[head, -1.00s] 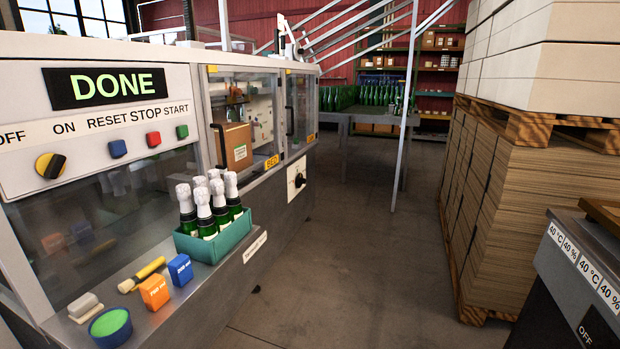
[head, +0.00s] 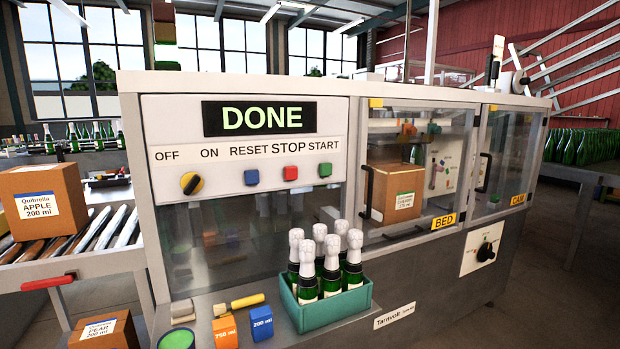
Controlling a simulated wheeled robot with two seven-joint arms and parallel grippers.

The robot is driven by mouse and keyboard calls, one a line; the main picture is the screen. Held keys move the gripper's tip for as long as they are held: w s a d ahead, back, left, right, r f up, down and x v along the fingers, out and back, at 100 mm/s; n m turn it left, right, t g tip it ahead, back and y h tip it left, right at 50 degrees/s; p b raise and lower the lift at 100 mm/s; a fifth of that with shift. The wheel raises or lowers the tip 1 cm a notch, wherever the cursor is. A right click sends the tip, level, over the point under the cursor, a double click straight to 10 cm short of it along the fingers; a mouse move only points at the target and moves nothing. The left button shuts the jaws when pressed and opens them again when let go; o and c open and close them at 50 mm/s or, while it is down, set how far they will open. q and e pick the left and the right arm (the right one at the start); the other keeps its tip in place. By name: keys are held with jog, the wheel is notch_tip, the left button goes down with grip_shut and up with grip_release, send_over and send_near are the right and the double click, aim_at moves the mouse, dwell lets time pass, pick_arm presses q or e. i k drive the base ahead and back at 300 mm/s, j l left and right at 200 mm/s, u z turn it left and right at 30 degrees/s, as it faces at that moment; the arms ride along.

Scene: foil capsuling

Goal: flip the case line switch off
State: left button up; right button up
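No label in view reads "case line", so I cannot tell which control is that switch. The display (head: 258,118) above reads DONE. A second black rotary knob (head: 486,251) is on a white plate low on the machine's front right. A roller conveyor (head: 130,238) with a red bar (head: 48,283) on its front edge stands at the left. Neither of my grippers shows.
A carton (head: 42,200) labelled Quibrella Apple sits on the conveyor; another carton (head: 103,330) is below. A teal crate (head: 325,310) of white-topped bottles, an orange block (head: 224,331) and a blue block (head: 261,322) stand on the machine's front ledge. Floor shows at the right.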

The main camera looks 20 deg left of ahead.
aim_at(191, 182)
jog(key=u, duration=1.35)
